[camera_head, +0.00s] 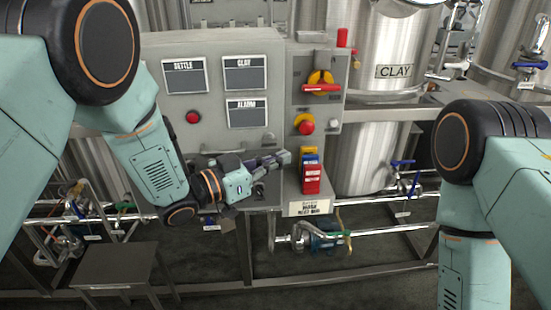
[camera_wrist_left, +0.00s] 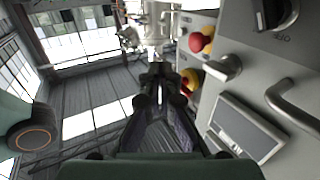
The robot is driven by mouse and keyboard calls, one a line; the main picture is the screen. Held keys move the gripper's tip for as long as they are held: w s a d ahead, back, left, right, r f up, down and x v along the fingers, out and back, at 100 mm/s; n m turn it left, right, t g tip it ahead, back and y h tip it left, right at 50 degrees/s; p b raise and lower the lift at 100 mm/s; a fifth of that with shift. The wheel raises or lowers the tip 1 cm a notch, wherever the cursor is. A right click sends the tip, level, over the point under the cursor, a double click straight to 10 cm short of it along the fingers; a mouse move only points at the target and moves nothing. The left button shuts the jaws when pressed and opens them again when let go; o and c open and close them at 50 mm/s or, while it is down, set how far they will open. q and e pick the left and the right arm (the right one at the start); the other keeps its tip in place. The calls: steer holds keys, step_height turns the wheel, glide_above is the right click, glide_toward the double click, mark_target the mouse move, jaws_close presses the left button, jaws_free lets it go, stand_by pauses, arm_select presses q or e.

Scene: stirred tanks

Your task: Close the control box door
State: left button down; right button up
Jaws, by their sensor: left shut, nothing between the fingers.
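The grey control box (camera_head: 215,95) stands in the middle of the head view, with SETTLE, CLAY and ALARM displays and a red button on its front. I cannot tell how far its door stands open. My left gripper (camera_head: 283,158) is shut and empty, in front of the box's lower right part, pointing right. In the left wrist view its dark fingers (camera_wrist_left: 160,78) are together, and the grey panel face (camera_wrist_left: 255,65) with a bar handle (camera_wrist_left: 292,105) is close on the right. I cannot tell whether they touch. My right gripper is outside the view.
A red and yellow rotary switch (camera_head: 320,83) and red emergency button (camera_head: 305,124) sit right of the box front. Red tags (camera_head: 311,180) hang below. A steel CLAY tank (camera_head: 395,50) is behind right. A small dark table (camera_head: 117,264) stands lower left, with pipes near the floor.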

arm_select(q)
steer(key=s, duration=1)
steer(key=s+a+f+n+g+y, duration=0.1)
steer(key=s+a+f+n+y, duration=0.2)
steer(key=a+f+y, duration=0.55)
steer(key=s+a+f+n+g+y, duration=0.1)
steer(key=s+a+f+n+y, duration=0.15)
steer(key=a+f, duration=0.6)
steer(key=s+a+f+n+g+y+b, duration=0.2)
steer(key=s+f, duration=0.6)
steer(key=s, duration=0.4)
steer(key=s+a+f+n+g+y+b, duration=0.1)
steer(key=s+a+f+n+g, duration=0.3)
steer(key=s+f, duration=0.5)
steer(key=s+g+b, duration=0.1)
steer(key=s+g, duration=0.1)
steer(key=s, duration=0.1)
steer(key=shift+s+y, duration=0.25)
steer(key=shift+y, duration=0.15)
